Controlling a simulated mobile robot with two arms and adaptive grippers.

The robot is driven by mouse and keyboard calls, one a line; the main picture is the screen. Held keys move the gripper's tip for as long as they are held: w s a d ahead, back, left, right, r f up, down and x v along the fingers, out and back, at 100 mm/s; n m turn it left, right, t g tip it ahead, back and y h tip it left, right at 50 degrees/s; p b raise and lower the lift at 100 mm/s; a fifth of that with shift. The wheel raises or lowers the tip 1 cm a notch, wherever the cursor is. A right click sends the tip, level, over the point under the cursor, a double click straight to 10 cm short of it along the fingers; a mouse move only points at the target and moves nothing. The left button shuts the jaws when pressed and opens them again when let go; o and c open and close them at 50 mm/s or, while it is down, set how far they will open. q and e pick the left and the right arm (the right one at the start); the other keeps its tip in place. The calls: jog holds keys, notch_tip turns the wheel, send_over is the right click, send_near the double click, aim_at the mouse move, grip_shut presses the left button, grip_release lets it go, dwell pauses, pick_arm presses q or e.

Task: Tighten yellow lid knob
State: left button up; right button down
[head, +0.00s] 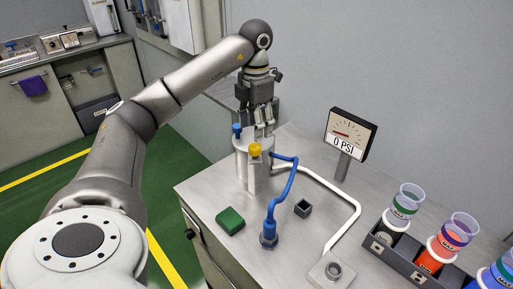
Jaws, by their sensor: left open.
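The yellow lid knob (255,150) sits at the front edge of the lid of a pale grey cylindrical pot (242,163) on the metal table. A blue lid knob (237,130) stands at the pot's left edge. My left gripper (264,128) reaches down over the back right part of the lid, fingers pointing down. It is open, behind the yellow knob, and I see nothing held in it. The back of the lid is partly hidden by the fingers. My right gripper is not in view.
A blue hose (288,187) and a white pipe (345,192) run from the pot over the table (317,222). A gauge reading 0 PSI (350,135) stands behind. A green block (230,220) lies front left. A rack (413,264) with coloured cups stands right.

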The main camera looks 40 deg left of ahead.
aim_at(256, 145)
pick_arm(q)
notch_tip(256, 145, down, 8)
jog(key=shift+f+p, duration=0.1)
jog(key=shift+p, duration=0.45)
jog(key=shift+c, duration=0.2)
jog(key=c, duration=1)
